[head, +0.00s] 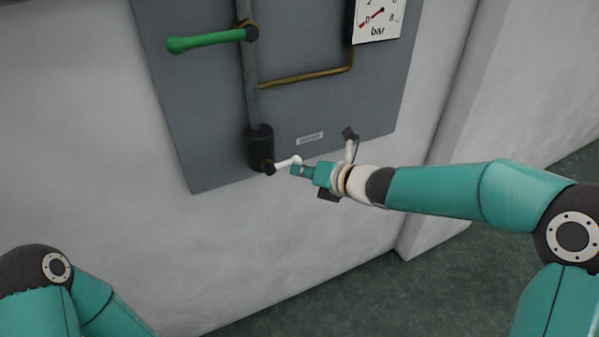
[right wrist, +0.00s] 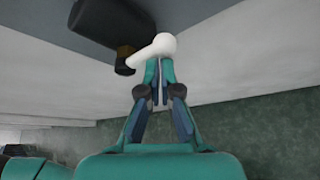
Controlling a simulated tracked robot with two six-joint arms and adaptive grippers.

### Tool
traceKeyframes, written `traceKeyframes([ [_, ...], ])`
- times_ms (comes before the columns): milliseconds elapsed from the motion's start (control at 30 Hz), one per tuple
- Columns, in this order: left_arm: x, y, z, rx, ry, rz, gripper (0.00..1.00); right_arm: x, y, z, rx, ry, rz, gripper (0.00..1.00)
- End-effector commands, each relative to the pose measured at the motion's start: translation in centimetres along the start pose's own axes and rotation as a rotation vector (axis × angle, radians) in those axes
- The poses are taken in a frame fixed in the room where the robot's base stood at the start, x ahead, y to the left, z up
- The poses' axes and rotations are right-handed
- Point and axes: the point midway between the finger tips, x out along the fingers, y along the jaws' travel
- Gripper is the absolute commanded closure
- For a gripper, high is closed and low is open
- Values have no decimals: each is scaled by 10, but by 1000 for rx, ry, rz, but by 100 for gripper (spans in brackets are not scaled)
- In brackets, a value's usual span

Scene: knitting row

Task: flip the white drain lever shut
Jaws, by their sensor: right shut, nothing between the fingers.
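The white drain lever (head: 287,163) sticks out to the right from a small brass fitting (head: 267,166) at the foot of the black cylinder (head: 260,146) on the grey panel. In the right wrist view the lever (right wrist: 150,53) ends in a round white knob. My right gripper (head: 297,169) is at the lever's knob end. In the right wrist view its fingertips (right wrist: 160,62) are together just below the knob, with nothing held; I cannot tell whether they touch it. My left gripper is out of view; only part of the left arm shows at lower left.
A green lever (head: 208,40) sits higher on the grey panel (head: 205,110), on a vertical pipe. A brass pipe (head: 305,77) leads to a pressure gauge (head: 379,17) at upper right. A small label (head: 310,138) is above the gripper. The wall below the panel is bare.

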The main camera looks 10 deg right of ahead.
Motion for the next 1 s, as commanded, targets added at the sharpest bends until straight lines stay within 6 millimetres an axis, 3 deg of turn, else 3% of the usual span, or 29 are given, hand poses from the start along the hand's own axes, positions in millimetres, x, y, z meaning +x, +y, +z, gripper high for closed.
traceKeyframes([
  [133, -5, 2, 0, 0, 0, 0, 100, -4, 7, 8, -3, -8, 5, 100],
  [333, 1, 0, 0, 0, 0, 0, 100, -2, 6, 5, -4, -9, 7, 100],
  [700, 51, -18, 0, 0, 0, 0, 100, 1, -3, -40, -2, 5, 4, 100],
  [767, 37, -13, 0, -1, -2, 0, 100, -23, 2, -29, -1, -1, -1, 100],
  [1000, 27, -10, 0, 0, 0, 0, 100, -73, 2, -30, -2, 5, 1, 100],
])
